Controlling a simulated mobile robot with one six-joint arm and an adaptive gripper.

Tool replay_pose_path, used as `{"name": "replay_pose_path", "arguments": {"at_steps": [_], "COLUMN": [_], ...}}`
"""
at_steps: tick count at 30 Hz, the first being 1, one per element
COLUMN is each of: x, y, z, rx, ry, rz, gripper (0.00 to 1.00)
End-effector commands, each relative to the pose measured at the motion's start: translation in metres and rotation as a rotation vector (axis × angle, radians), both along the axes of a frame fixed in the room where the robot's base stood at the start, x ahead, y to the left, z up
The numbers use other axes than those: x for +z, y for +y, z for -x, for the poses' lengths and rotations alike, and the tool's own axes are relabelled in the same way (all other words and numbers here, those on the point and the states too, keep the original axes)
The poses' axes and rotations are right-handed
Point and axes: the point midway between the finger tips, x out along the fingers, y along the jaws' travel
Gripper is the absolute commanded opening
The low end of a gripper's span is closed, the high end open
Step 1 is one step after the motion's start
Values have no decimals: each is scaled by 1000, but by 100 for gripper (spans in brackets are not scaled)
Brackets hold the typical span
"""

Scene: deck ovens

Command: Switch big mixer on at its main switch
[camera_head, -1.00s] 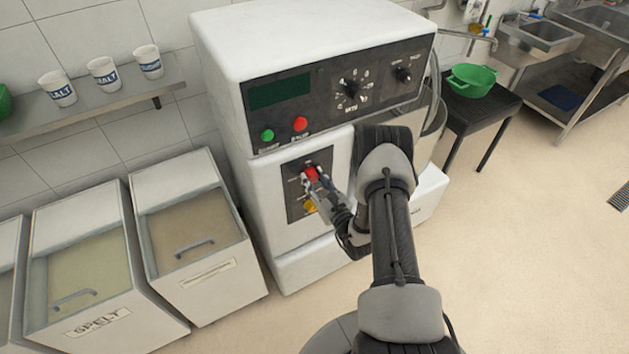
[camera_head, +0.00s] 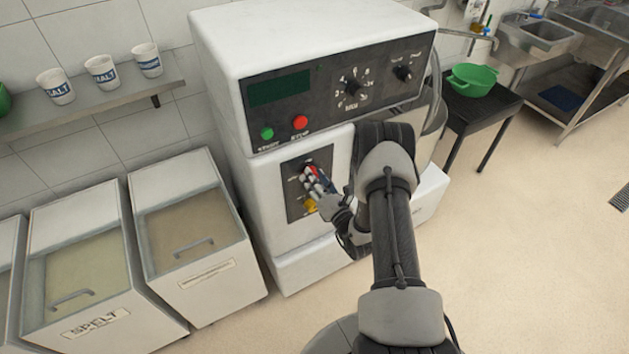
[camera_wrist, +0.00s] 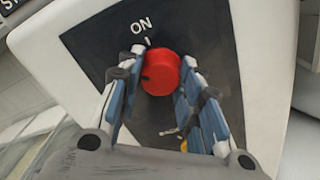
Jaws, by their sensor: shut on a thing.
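The big mixer (camera_head: 230,190) is a white machine with a dark switch panel (camera_head: 295,210) low on its front. A red rotary knob (camera_wrist: 160,72), its main switch, sits on this panel; in the head view the knob (camera_head: 312,171) is mostly hidden by my gripper (camera_head: 317,181). In the wrist view my gripper (camera_wrist: 163,62) is shut on the knob, one blue-padded finger on each side. An ON label with a white tick stands above the knob. A dark mark shows at the knob's left edge, away from the tick.
A yellow part (camera_head: 310,206) sits just below the knob. A green button (camera_head: 267,134), a red button (camera_head: 300,122) and dials are on the upper panel. Flour bins (camera_head: 215,275) stand close on the left. A green bowl (camera_head: 472,78) rests on a dark stand. Floor at right is clear.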

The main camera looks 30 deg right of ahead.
Motion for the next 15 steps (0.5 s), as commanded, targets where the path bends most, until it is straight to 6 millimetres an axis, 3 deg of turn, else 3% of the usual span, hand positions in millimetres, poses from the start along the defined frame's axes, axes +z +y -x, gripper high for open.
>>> {"name": "replay_pose_path", "arguments": {"at_steps": [15], "x": [-1], "y": [0], "z": [0], "rx": [1], "ry": [19], "rz": [-489], "gripper": [9]}}
